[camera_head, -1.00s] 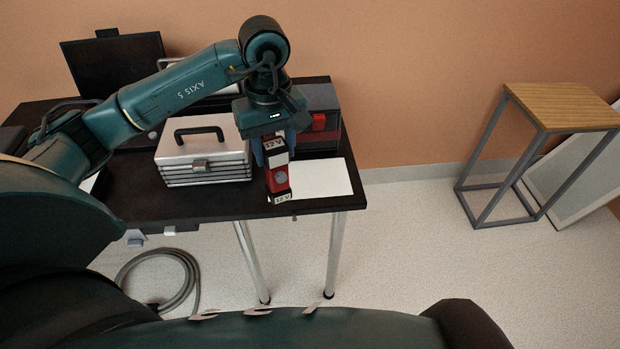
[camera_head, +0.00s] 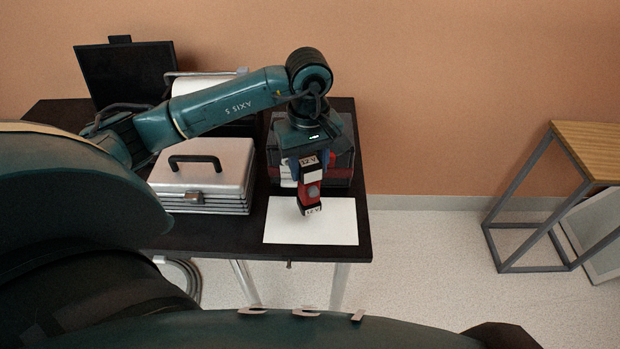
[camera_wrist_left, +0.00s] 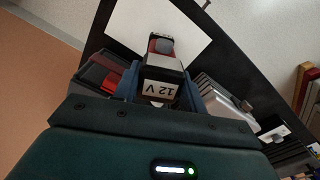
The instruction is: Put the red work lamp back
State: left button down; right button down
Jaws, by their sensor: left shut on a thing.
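My left gripper (camera_head: 311,170) is shut on the red work lamp (camera_head: 311,192), a red and black block with white "12 V" labels at its ends. It holds the lamp roughly upright in front of the dark tool case, over the back part of a white sheet (camera_head: 335,228) on the black table (camera_head: 225,236). I cannot tell whether the lamp's lower end touches the sheet. In the left wrist view the lamp (camera_wrist_left: 162,70) sits between the blue fingers, with the sheet (camera_wrist_left: 190,25) beyond it. My right gripper is not in view.
A silver case (camera_head: 205,170) with a black handle stands left of the lamp. A dark case with red parts (camera_head: 340,160) stands behind it. A monitor (camera_head: 122,72) is at the back left. A wood-topped stool (camera_head: 590,150) stands apart at right. The sheet's right part is clear.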

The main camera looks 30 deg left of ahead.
aim_at(309, 186)
pick_arm(q)
notch_tip(309, 186, down, 4)
jog(key=shift+r, duration=0.1)
jog(key=shift+f, duration=0.25)
jog(key=c, duration=1.2)
grip_release()
jog(key=o, duration=0.4)
